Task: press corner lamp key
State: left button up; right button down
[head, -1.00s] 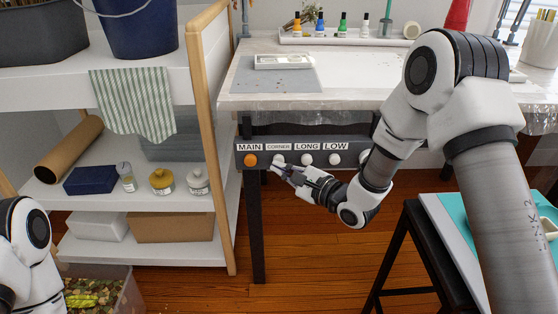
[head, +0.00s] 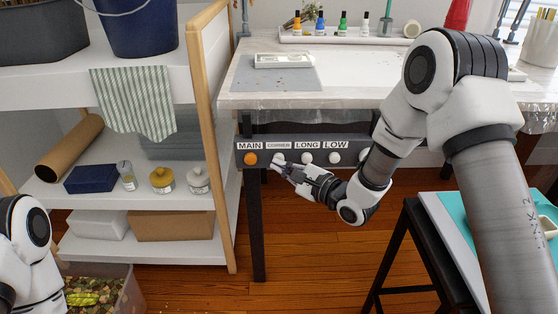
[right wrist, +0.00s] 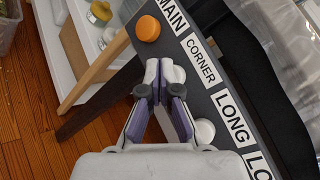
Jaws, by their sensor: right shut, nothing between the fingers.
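The dark switch panel (head: 378,155) hangs under the front of the worktable. Its keys sit below the labels MAIN, CORNER, LONG and LOW. The white CORNER key (head: 279,159) is right of the orange MAIN key (head: 250,159). My right gripper (head: 282,168) is shut and empty, its fingertips at the CORNER key. In the right wrist view the closed fingertips (right wrist: 165,70) cover part of that key, below the CORNER label (right wrist: 201,61). I cannot tell whether they touch it or whether it is pushed in. My left gripper is out of view.
The white LONG key (head: 307,159) is close on the right and the LOW key (head: 335,159) beyond it. A table leg (head: 257,220) stands below the panel. A shelf unit (head: 215,120) is on the left, a black-legged stand (head: 405,250) on the right. Floor between is clear.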

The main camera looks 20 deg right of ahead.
dwell(0.4)
jog(key=shift+w+d+p, duration=0.15)
jog(key=shift+w+p, duration=0.2)
jog(key=shift+w, duration=0.05)
jog(key=shift+s+p, duration=0.3)
jog(key=shift+s, duration=0.1)
jog(key=s+a+p, duration=0.1)
jog(key=s+a, duration=0.1)
jog(key=s, duration=0.3)
jog(key=shift+s, duration=0.4)
